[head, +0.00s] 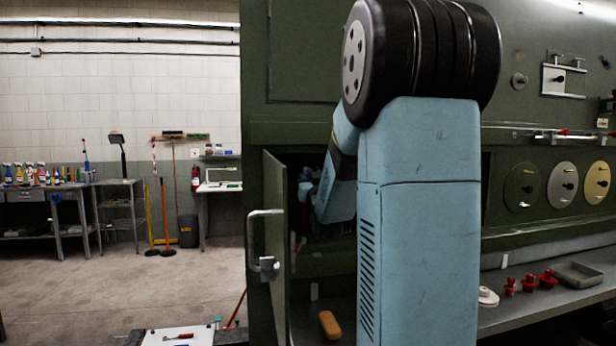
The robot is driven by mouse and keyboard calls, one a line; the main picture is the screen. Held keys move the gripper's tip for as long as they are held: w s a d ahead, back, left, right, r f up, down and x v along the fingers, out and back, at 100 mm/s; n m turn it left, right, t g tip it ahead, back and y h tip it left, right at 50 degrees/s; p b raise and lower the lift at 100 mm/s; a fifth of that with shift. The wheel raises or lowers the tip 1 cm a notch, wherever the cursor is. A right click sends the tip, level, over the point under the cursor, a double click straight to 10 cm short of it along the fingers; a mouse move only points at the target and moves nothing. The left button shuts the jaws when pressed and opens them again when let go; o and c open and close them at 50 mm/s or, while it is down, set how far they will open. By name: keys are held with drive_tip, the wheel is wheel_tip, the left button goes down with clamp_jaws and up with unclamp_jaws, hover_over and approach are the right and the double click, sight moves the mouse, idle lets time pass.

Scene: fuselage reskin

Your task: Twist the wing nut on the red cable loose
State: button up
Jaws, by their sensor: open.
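My arm reaches behind its own blue column into an open compartment (312,245) in the green fuselage wall. A small pale-blue part of my arm shows at the opening's left side, but my gripper's fingers cannot be made out in the dark. The wing nut is not visible. A small reddish and white bit (298,243) shows low inside the opening. I cannot tell whether it is the red cable.
The compartment's green door (276,225), with a handle, stands open on the left. A grey shelf (520,312) on the right holds several red knobs (528,283), a metal tray (578,274) and a white round piece (488,297). An orange-brown block (329,324) lies below the opening. The floor (150,285) at left is largely clear.

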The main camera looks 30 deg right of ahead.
clamp_jaws()
drive_tip(key=shift+a, duration=0.1)
idle(0.3)
